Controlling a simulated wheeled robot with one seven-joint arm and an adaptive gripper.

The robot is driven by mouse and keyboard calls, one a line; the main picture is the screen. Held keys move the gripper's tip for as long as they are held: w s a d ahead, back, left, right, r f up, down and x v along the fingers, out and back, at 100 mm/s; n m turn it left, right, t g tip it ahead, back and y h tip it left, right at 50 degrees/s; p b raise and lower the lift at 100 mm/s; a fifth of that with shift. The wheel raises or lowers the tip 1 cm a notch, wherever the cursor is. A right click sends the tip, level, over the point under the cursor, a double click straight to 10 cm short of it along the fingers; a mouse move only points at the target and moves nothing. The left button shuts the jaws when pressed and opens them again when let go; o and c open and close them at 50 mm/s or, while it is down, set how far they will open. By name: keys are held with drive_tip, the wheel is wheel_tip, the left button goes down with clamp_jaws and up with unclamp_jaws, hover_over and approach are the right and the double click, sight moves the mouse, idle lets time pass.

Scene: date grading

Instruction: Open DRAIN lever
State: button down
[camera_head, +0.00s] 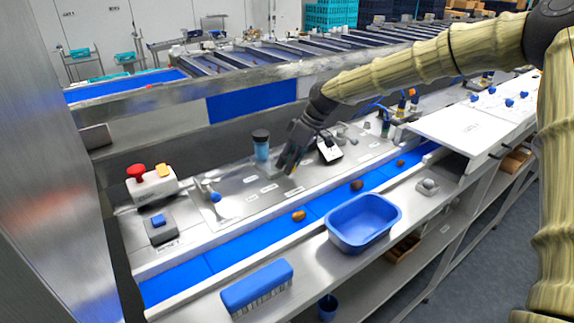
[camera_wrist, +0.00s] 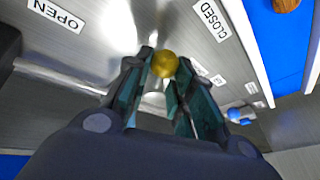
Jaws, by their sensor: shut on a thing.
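My gripper (camera_head: 291,160) reaches down to the steel panel (camera_head: 240,178) behind the blue belt. In the wrist view, my gripper (camera_wrist: 164,60) is shut on a yellow ball knob (camera_wrist: 165,66), which sits between the fingertips. An OPEN label (camera_wrist: 56,15) lies on the panel at upper left and a CLOSED label (camera_wrist: 212,19) at upper right, nearer the belt. The knob shows between the two labels, a little nearer CLOSED. The lever's shaft is hidden, and no DRAIN label is readable. In the head view the knob is hidden by my gripper.
A lever with a blue knob (camera_head: 215,197) and a red button (camera_head: 136,170) are further left. Dates (camera_head: 299,215) lie on the belt; a blue tub (camera_head: 362,222) stands in front.

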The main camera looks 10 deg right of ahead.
drive_tip(key=n, duration=0.2)
drive_tip(key=w+n+g, duration=0.1)
drive_tip(key=w+n+g+b, duration=0.1)
drive_tip(key=n, duration=0.1)
drive_tip(key=shift+d+f+n, duration=0.15)
drive_tip(key=shift+d+n, duration=0.15)
drive_tip(key=n+g, duration=0.1)
drive_tip(key=w+n, duration=0.1)
drive_tip(key=n, duration=0.1)
drive_tip(key=shift+w+g+h+b, duration=0.1)
drive_tip(key=shift+g+h+b, duration=0.2)
drive_tip(key=shift+g+b, duration=0.1)
drive_tip(key=shift+w+a+n+g+h, duration=0.2)
drive_tip(key=shift+w+n+g, duration=0.1)
drive_tip(key=shift+n, duration=0.55)
drive_tip(key=shift+w+a+n+g+h, duration=0.1)
drive_tip(key=shift+w+n+g+h, duration=0.15)
drive_tip(key=shift+n, duration=0.6)
drive_tip(key=c, duration=1.3)
unclamp_jaws()
drive_tip(key=shift+d, duration=0.1)
drive_tip(key=v, duration=1.2)
